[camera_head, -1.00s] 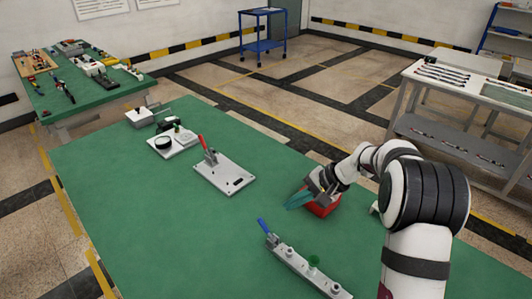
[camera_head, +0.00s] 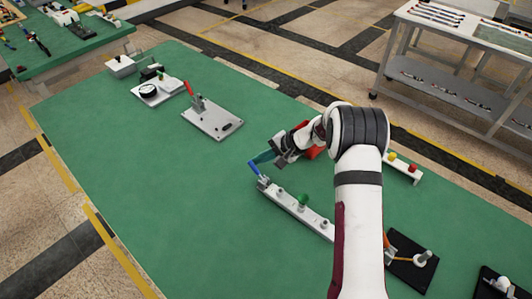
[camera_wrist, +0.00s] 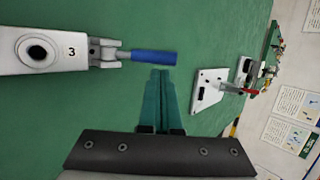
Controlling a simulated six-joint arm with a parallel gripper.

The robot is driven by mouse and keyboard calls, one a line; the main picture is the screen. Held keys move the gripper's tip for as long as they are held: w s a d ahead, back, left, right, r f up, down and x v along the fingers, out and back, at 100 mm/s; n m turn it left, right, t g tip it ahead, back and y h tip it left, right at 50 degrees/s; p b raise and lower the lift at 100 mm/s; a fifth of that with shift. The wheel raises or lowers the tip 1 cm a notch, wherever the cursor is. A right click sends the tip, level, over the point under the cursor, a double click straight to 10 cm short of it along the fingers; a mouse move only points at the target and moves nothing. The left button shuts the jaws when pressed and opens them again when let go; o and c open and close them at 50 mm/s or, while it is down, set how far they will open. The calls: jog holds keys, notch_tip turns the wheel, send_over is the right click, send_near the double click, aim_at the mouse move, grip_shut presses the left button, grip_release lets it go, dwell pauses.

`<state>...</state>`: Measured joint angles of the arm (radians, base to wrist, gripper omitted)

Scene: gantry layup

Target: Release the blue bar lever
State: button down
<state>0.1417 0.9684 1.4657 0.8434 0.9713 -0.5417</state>
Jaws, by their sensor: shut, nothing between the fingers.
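The blue lever (camera_head: 254,168) stands tilted up at the far left end of a grey bar (camera_head: 290,200) in the head view. In the wrist view the blue lever handle (camera_wrist: 153,57) lies across the upper middle, joined by a metal clamp to the bar (camera_wrist: 35,50), which bears the number 3. My gripper (camera_head: 264,157) is close beside the lever in the head view. Its teal fingers (camera_wrist: 162,75) are shut together and empty, with the tips just below the handle's free end in the wrist view. I cannot tell whether they touch it.
A plate with a red lever (camera_head: 213,120) stands beyond, and a plate with a gauge (camera_head: 155,92) farther back. A block with coloured buttons (camera_head: 403,167) and a black plate (camera_head: 412,262) lie to the right. The left of the green table is clear.

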jog(key=shift+s+r, duration=0.1)
jog(key=shift+s, duration=0.1)
jog(key=shift+s+r, duration=0.3)
jog(key=shift+s, duration=0.1)
jog(key=shift+s+d+r, duration=0.1)
jog(key=shift+s, duration=0.25)
